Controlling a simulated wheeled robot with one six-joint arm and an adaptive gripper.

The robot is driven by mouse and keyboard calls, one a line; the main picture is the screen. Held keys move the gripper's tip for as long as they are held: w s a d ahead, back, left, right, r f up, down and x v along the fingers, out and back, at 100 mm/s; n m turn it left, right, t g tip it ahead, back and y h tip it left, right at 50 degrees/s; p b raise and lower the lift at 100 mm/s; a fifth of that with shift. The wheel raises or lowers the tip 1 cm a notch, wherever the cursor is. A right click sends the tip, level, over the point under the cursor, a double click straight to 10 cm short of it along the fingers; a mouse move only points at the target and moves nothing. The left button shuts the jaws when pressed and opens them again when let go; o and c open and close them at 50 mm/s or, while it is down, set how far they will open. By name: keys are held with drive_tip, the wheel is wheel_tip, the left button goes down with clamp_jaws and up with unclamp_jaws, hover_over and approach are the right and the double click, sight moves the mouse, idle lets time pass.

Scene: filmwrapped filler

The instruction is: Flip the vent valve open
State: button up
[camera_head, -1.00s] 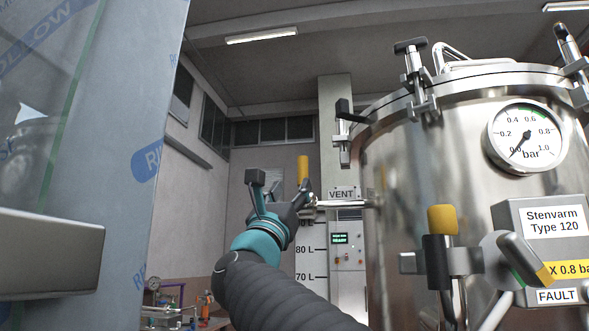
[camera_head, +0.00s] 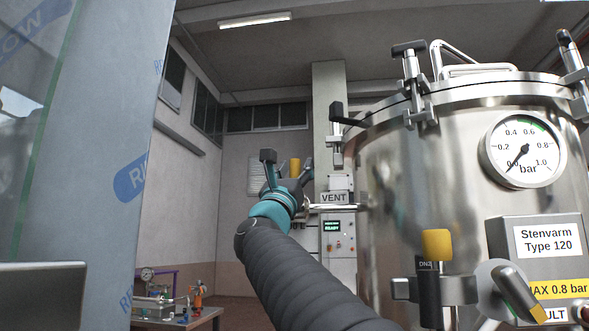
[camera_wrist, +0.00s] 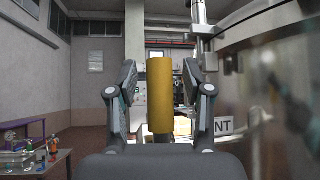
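The vent valve's yellow handle (camera_head: 295,168) stands upright by the pipe marked by the VENT label (camera_head: 334,198), left of the steel tank. In the wrist view the yellow handle (camera_wrist: 160,95) stands upright in the middle, between my two fingers. My gripper (camera_head: 287,164) is open, and the wrist view shows my gripper (camera_wrist: 161,90) with a narrow gap on each side of the handle. The handle's lower end and the valve body are hidden behind my gripper. I cannot tell how deep the handle sits between the fingers.
The steel tank (camera_head: 420,170) fills the right, with a gauge (camera_head: 523,149) reading near zero. A second yellow-capped handle (camera_head: 437,244) is on its front. A film-wrapped panel (camera_head: 95,150) stands close on the left. A low table (camera_head: 190,318) with small parts is behind.

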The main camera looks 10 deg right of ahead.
clamp_jaws()
